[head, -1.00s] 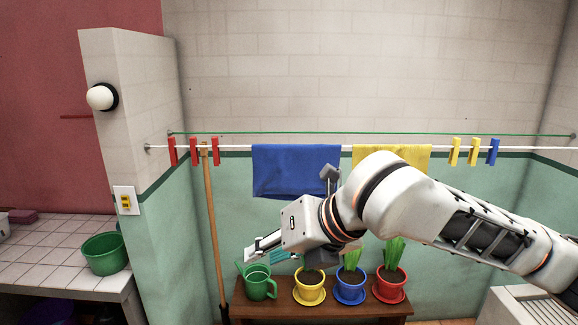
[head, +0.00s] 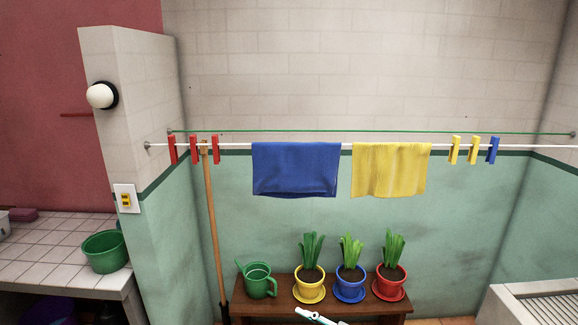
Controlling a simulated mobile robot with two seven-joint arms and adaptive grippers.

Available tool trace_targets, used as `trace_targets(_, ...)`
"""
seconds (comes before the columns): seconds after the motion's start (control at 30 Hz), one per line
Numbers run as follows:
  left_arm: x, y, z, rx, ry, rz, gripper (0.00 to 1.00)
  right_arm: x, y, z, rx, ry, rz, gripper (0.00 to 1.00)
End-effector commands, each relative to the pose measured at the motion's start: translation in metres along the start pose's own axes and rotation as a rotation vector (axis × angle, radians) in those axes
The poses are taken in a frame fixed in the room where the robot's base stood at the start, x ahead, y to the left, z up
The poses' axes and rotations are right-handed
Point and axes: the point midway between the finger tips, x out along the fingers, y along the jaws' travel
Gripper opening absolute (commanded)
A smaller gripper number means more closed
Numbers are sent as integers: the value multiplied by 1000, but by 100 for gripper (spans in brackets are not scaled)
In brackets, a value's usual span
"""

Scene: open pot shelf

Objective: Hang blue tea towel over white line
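The blue tea towel (head: 296,169) hangs folded over the white line (head: 345,146), left of the middle of the head view. Its front part drops below the line, with the lower edge roughly level; nothing holds it but the line. My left gripper is not in view.
A yellow cloth (head: 391,170) hangs right of the blue towel. Red pegs (head: 194,150) and yellow and blue pegs (head: 473,150) sit on the line. A green line (head: 450,133) runs behind. Potted plants and a green watering can (head: 260,282) stand on the bench below.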

Motion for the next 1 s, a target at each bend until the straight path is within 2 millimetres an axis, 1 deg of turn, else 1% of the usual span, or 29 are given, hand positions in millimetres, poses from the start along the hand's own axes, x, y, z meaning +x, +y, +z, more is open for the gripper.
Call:
trace_targets(0.03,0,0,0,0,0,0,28,-7,-15,28,82,-38,17,28)
trace_targets(0.07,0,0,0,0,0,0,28,-12,-21,42,128,-58,32,28)
trace_targets(0.1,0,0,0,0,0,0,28,-19,-29,62,186,-86,54,28)
trace_targets(0.17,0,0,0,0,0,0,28,-32,-45,93,269,-130,84,28)
trace_targets(0.2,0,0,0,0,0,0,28,-42,-55,113,322,-160,106,28)
trace_targets(0.27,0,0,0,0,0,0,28,-59,-73,143,396,-206,137,28)
trace_targets(0.3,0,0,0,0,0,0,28,-72,-85,162,443,-237,159,28)
trace_targets(0.37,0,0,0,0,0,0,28,-93,-104,189,505,-283,189,28)
trace_targets(0.4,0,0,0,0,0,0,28,-108,-116,205,542,-311,208,28)
trace_targets(0.5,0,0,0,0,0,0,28,-141,-144,237,614,-373,247,28)
trace_targets(0.6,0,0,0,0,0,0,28,-167,-163,257,658,-415,273,28)
trace_targets(0.7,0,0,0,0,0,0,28,-182,-174,268,680,-439,288,28)
trace_targets(0.8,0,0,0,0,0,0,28,-188,-177,271,689,-446,295,28)
trace_targets(1.0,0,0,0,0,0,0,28,-188,-177,272,689,-446,295,28)
